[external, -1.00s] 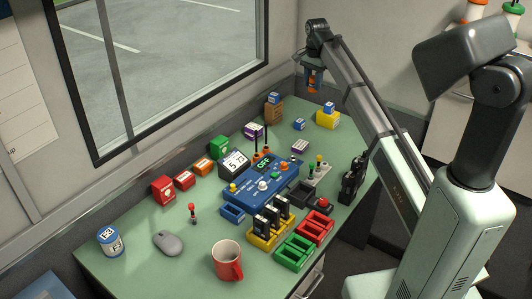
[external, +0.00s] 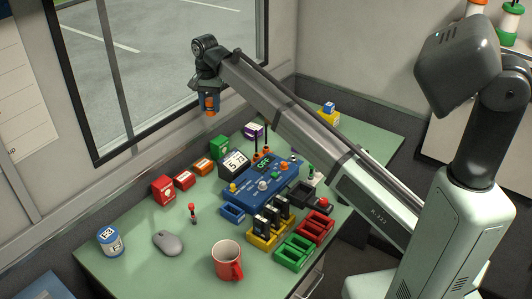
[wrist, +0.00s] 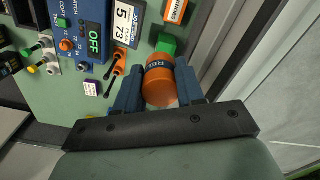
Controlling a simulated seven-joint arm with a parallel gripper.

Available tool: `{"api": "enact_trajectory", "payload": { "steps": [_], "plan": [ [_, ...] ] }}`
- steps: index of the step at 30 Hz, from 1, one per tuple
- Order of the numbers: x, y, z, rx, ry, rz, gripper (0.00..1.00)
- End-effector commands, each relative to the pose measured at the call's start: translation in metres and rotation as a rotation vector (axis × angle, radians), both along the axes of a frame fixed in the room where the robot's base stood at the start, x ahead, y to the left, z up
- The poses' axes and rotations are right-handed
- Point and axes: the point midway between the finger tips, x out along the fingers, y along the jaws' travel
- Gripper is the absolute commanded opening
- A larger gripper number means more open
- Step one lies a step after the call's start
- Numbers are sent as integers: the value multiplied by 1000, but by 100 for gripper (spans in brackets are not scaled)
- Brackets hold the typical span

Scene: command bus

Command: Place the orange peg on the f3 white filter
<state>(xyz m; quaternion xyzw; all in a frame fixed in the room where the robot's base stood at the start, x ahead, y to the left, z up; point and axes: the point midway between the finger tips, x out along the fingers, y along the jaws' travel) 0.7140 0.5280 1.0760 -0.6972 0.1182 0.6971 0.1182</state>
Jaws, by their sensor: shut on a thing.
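My gripper (external: 210,103) is raised above the back left of the desk, in front of the window, and is shut on the orange peg (external: 211,112). In the wrist view the peg (wrist: 160,88), a thick orange cylinder with a dark lettered band, sits between the two blue fingers (wrist: 160,90). No thing is clearly readable as the f3 white filter. A white and blue canister (external: 110,242) with a partly readable label stands at the desk's left end, far from my gripper.
A blue console (external: 262,183) with knobs and an OFF display stands mid-desk. Beside it are a 5 73 card (external: 235,163), a green box (external: 219,147) and red boxes (external: 163,190).

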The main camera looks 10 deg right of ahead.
Motion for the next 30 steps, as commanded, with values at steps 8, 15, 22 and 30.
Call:
{"api": "enact_trajectory", "payload": {
  "steps": [8,15,22,30],
  "plan": [
    [-66,100,0,0,0,163,8],
    [-133,175,-1,0,0,299,8],
    [-206,241,-1,0,0,428,8],
    [-294,303,-2,0,0,568,8]
  ]
}}
